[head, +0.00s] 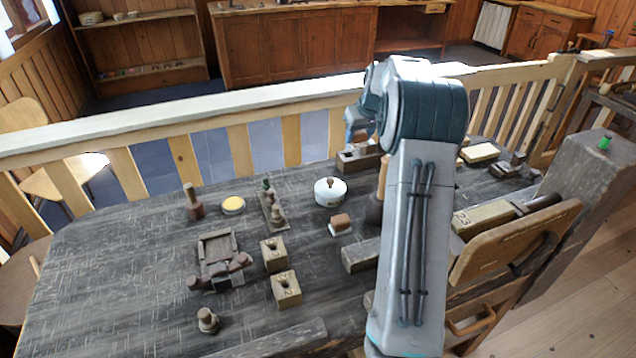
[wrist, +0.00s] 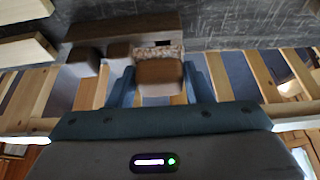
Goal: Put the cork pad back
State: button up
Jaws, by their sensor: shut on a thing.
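In the wrist view my gripper (wrist: 160,76) has its two blue fingers on either side of the cork pad (wrist: 159,73), a small brown block with a speckled cork layer along its far edge. The pad is held at a brown wooden rack (wrist: 95,30), overlapping it in the picture. I cannot tell whether pad and rack touch. A small dark opening shows in the rack just beyond the cork layer. In the head view the rack (head: 350,160) stands near the table's back edge.
Two brown blocks (wrist: 83,62) sit in the rack beside the pad. On the table (head: 120,260) are a white round tin (head: 330,191), a brown-topped white block (head: 340,225) and numbered wooden blocks (head: 286,289). A wooden railing (head: 240,150) runs behind the table.

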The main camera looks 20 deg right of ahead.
jog(key=p, duration=0.1)
send_over(316, 172)
jog(key=s, duration=0.1)
notch_tip(316, 172, down, 7)
jog(key=shift+s+d+f, duration=0.15)
jog(key=shift+f+p, duration=0.45)
jog(key=shift+f, duration=1.6)
jog(key=o, duration=0.9)
jog(key=shift+f, duration=0.15)
jog(key=shift+o, duration=0.2)
